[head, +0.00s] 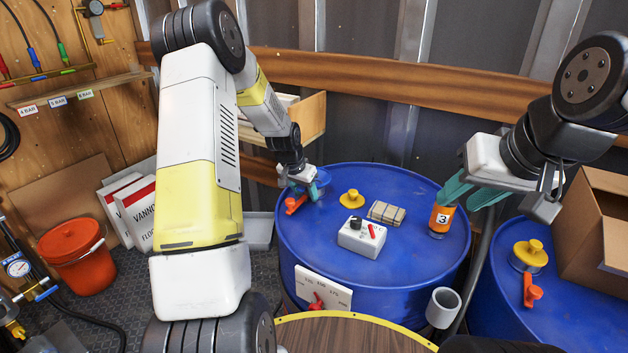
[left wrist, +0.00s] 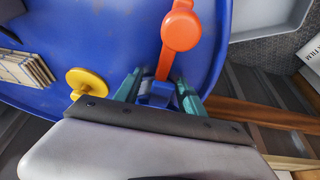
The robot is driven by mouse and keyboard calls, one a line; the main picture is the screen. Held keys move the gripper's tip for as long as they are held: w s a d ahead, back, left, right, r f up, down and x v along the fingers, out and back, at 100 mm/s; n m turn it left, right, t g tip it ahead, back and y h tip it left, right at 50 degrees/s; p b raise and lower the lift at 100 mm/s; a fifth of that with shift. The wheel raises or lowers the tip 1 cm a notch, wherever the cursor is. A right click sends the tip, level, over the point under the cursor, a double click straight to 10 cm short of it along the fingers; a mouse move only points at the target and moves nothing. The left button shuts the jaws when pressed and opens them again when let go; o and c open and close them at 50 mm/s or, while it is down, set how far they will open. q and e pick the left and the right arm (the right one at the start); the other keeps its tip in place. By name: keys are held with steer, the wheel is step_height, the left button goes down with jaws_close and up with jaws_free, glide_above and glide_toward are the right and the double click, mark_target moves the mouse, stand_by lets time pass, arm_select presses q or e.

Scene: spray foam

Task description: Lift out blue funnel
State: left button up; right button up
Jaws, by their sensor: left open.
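My left gripper (head: 308,188) is at the far left rim of the middle blue drum, beside an orange-handled fitting (head: 295,204). In the left wrist view its two teal fingers (left wrist: 160,92) are apart, with a blue part, likely the funnel (left wrist: 158,99), between them. The orange fitting (left wrist: 181,30) extends just beyond the fingertips. The funnel is mostly hidden, and I cannot tell whether the fingers touch it. My right gripper (head: 470,192) has its teal fingers apart, close to an orange can (head: 441,219) marked 3 at the drum's right side.
The drum top (head: 330,215) also carries a yellow cap (head: 352,199), a wooden block (head: 386,213) and a white switch box (head: 362,238). A second blue drum (head: 500,312) holds a yellow cap (head: 529,255) and a cardboard box (head: 600,230). A corrugated wall stands behind.

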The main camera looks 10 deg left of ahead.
arm_select(q)
jaws_close()
steer(key=shift+r, duration=0.1)
steer(key=shift+r, duration=1.4)
